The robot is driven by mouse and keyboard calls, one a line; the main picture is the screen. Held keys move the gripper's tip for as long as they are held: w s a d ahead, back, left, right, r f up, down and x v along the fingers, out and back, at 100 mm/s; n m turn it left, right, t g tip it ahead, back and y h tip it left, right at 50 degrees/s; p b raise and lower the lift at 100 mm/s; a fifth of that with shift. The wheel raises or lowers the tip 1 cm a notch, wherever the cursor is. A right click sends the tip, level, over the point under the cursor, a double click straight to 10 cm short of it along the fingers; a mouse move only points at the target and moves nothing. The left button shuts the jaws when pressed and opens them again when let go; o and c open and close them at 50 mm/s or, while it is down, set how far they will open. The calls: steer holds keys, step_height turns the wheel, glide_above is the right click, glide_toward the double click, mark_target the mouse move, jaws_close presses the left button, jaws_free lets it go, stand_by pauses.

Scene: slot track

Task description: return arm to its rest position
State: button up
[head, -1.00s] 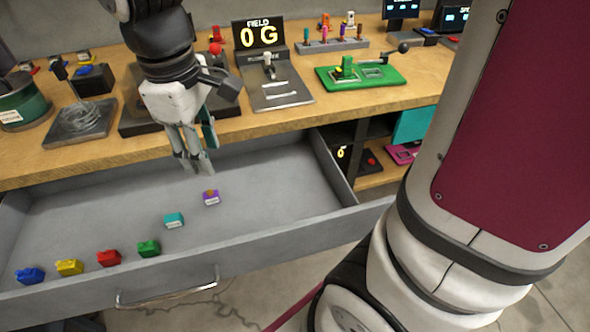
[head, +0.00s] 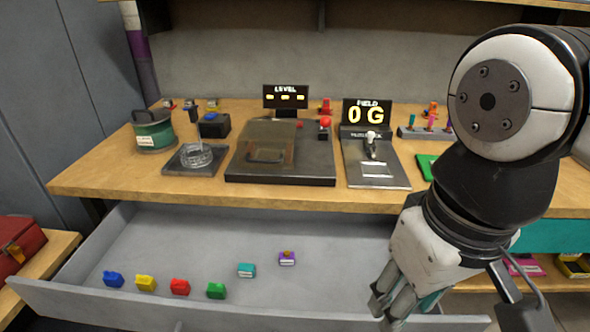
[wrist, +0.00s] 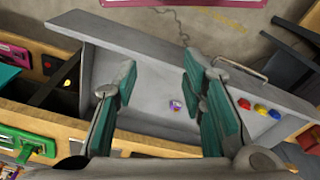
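My gripper (head: 392,298) hangs at the lower right of the head view, by the right end of the open drawer (head: 200,228). In the wrist view my gripper (wrist: 160,75) shows two teal-padded fingers spread apart with nothing between the pads. The drawer lies below and beyond them there. My arm reaches in from the right edge of the head view, bent downward.
Several coloured blocks lie in the drawer, including a purple one (head: 287,258) and a teal one (head: 246,270). The bench (head: 110,176) behind carries a "FIELD 0 G" display (head: 367,113) and a level device (head: 286,97). A red box (head: 18,243) stands far left.

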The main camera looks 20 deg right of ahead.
stand_by(0.4)
step_height(320, 180, up, 18)
steer(key=t+p, duration=0.3)
steer(key=p, duration=1.3)
steer(key=shift+c, duration=0.6)
